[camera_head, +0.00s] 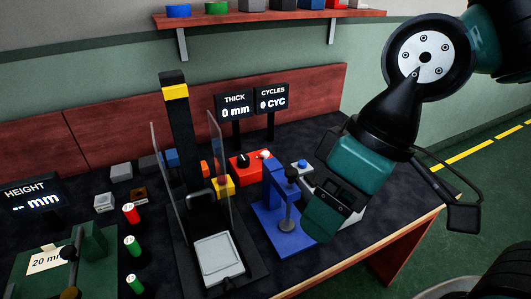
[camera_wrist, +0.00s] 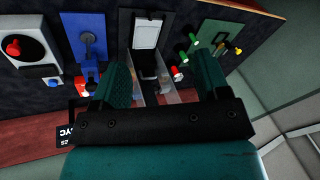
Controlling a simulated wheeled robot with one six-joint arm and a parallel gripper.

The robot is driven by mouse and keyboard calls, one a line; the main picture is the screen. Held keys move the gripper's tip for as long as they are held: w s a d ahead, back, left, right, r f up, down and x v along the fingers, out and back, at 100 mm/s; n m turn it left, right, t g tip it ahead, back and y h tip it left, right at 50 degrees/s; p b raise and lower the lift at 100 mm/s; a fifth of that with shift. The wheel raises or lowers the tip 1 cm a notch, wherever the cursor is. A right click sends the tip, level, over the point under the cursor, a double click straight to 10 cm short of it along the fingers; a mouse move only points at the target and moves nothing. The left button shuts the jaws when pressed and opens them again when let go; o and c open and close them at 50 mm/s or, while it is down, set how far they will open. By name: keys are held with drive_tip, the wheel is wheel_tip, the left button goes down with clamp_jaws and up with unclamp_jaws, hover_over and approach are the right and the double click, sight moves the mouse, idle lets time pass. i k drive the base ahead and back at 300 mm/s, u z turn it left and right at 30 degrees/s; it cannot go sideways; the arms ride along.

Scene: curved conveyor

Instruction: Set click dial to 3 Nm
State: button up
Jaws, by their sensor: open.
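I see two knobbed boxes and cannot tell for certain which carries the click dial. A grey box (camera_wrist: 38,62) at the left of the wrist view has a round dial with a red knob (camera_wrist: 12,47) and a blue button. In the head view this grey box (camera_head: 352,213) is mostly hidden behind my gripper. A red box (camera_head: 245,167) with a black knob (camera_head: 243,160) stands farther back. No Nm marks are readable. My gripper (camera_head: 325,212) is open and empty, above the bench's right side. Its fingers also show in the wrist view (camera_wrist: 160,65), apart from the dial.
A blue press-like stand (camera_head: 268,218) is just left of my gripper. A black press (camera_head: 175,130) with clear side panels stands left of that. THICK (camera_head: 235,105) and CYCLES (camera_head: 272,98) displays are behind. The bench's edge is at the right.

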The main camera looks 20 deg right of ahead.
sight(264, 154)
drive_tip(key=k, duration=1.15)
drive_tip(key=u, duration=0.7)
drive_tip(key=i, duration=1.6)
drive_tip(key=z, duration=0.25)
